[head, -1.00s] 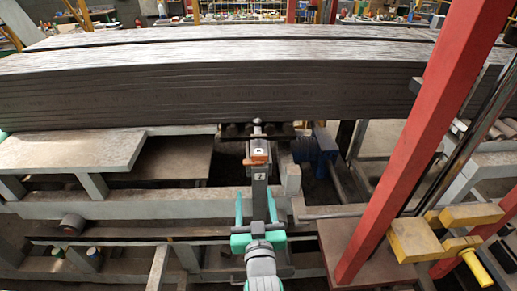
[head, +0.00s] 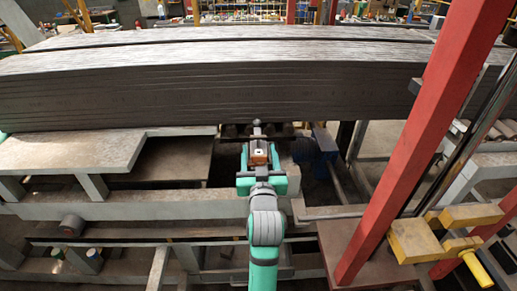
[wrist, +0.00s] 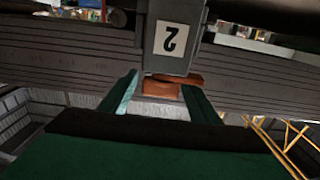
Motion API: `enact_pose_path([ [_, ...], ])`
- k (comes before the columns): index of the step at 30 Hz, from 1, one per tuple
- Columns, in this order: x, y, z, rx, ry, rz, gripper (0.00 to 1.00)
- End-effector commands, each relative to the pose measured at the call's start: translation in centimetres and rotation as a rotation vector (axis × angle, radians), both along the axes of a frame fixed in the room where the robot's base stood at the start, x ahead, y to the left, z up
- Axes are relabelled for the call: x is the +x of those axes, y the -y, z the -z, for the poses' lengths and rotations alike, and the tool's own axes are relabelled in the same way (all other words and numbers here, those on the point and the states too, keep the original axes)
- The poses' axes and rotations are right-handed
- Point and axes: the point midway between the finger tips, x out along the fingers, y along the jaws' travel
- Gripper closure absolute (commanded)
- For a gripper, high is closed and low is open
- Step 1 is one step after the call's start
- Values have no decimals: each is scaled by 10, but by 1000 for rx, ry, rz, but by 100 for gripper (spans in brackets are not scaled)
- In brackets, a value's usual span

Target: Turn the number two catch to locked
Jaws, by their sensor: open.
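The number two catch is a small orange-brown piece (head: 258,159) on top of a narrow grey post in the middle of the head view. It also shows in the wrist view (wrist: 163,84), just below a white plate with a black 2 (wrist: 171,39), which appears upside down there. My gripper (head: 260,157) is open, its green fingers on either side of the catch. In the wrist view the fingers (wrist: 160,82) flank the catch with a gap visible on the left. I cannot tell whether the right finger touches it. My gripper hides the post's lower part in the head view.
A long stack of grey boards (head: 200,90) lies just behind the post. A red slanted beam (head: 420,150) and yellow blocks (head: 415,240) stand at the right. A blue motor-like part (head: 325,145) sits right of the post. Grey ledges (head: 75,152) lie at the left.

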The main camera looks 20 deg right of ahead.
Motion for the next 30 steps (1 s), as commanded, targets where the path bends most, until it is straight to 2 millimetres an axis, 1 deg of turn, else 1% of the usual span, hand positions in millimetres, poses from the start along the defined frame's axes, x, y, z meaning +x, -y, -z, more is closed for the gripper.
enact_pose_path([
  [1,7,2,-1,0,1,0,44],
  [3,13,4,0,1,0,0,44],
  [6,20,5,0,1,1,0,44],
  [16,23,6,0,0,0,0,44],
  [17,23,6,0,0,0,0,46],
  [18,23,6,0,0,0,0,56],
  [20,23,6,0,0,0,0,70],
  [21,23,6,0,0,0,0,80],
  [22,23,6,0,0,0,0,85],
  [30,23,6,1,-1,-1,12,85],
])
